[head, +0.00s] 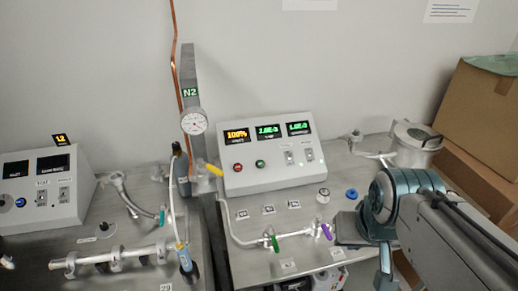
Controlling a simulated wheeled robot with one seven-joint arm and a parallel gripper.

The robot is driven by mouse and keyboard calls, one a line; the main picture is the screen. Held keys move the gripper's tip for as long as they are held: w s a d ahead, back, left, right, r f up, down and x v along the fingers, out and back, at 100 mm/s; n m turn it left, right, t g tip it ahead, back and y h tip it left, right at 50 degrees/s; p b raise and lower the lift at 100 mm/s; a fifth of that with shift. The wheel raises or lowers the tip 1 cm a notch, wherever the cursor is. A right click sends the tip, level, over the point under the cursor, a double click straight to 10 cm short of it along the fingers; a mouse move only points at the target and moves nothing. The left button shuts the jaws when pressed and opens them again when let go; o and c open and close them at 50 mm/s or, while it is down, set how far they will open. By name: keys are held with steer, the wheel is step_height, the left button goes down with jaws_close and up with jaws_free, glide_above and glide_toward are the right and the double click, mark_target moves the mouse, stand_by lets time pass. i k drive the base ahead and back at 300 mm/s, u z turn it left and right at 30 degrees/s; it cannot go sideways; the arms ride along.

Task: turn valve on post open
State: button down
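A grey upright post (189,75) labelled N2 stands at the back, left of the middle. A round white dial gauge (194,122) is mounted on it. A yellow handle (212,169), apparently the valve lever, sticks out near the foot of the post and slopes down to the right, close to the control box. The valve body behind it is too small to make out. My arm reaches in from the lower right, well apart from the post. A grey block at its left end (351,229) may be my gripper; its fingers cannot be made out.
A control box (265,160) with lit displays stands right of the post. A copper pipe (173,60) runs up beside the post. White piping with green and purple handles (326,231) lies in front. A cardboard box (482,105) is at the right. A second control box (45,185) is left.

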mark_target(202, 163)
steer(key=z, duration=0.15)
steer(key=k, duration=0.35)
steer(key=u, duration=1.1)
steer(key=i, duration=0.5)
steer(key=u, duration=0.05)
